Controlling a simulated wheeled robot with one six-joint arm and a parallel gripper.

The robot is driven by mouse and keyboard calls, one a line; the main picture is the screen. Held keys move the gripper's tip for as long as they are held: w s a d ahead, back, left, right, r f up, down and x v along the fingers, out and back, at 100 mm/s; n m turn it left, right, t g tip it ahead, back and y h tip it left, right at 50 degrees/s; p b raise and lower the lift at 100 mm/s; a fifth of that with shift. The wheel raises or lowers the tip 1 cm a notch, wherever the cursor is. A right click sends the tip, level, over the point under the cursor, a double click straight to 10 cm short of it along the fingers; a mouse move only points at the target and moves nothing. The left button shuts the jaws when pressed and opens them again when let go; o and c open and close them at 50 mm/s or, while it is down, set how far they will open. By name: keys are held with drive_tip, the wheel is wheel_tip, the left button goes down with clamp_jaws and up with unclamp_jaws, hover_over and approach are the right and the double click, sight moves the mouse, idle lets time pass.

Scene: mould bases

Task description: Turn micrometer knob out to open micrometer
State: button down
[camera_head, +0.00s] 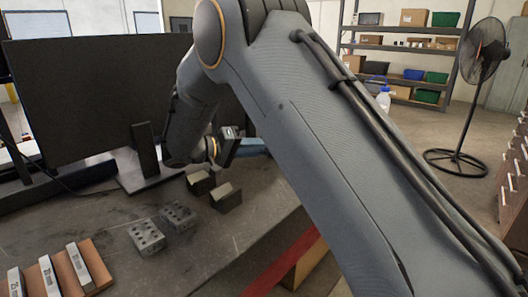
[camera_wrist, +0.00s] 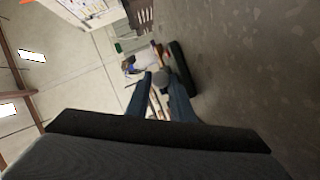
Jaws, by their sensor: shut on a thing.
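My gripper (camera_wrist: 160,88) shows in the wrist view as two blue fingers on either side of a small round grey end (camera_wrist: 161,77), which looks like the micrometer's knob. The fingers are shut on it. The rest of the micrometer is hard to make out in this view. In the head view, blue fingers (camera_head: 252,147) of my gripper stick out to the right above the bench and pass behind my arm. The micrometer is not visible there, as my arm covers that spot.
On the grey bench (camera_head: 205,250) stand two notched blocks (camera_head: 228,197), two blocks with holes (camera_head: 147,237) and a wooden holder (camera_head: 70,272) with metal pieces. A large monitor (camera_head: 85,100) stands behind. A fan (camera_head: 480,60) and shelves (camera_head: 405,45) are farther off.

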drive_tip(key=shift+a+f+n+h, duration=0.1)
drive_tip(key=shift+n+h, duration=0.3)
drive_tip(key=shift+n, duration=0.4)
drive_tip(key=shift+b, duration=0.3)
drive_tip(key=c, duration=1.6)
unclamp_jaws()
drive_tip(key=shift+o, duration=0.2)
drive_tip(key=o, duration=0.7)
drive_tip(key=r, duration=0.3)
drive_tip(key=r+b, duration=0.1)
drive_tip(key=r, duration=0.3)
drive_tip(key=shift+w+a+r, duration=0.1)
drive_tip(key=shift+w, duration=0.1)
drive_tip(key=shift+c, duration=0.2)
drive_tip(key=shift+s+d+r, duration=0.2)
drive_tip(key=shift+r, duration=0.55)
drive_tip(key=c, duration=0.7)
drive_tip(key=shift+o, duration=0.2)
drive_tip(key=shift+a+r+b, duration=0.1)
drive_tip(key=shift+r+b, duration=0.3)
drive_tip(key=shift+r, duration=0.3)
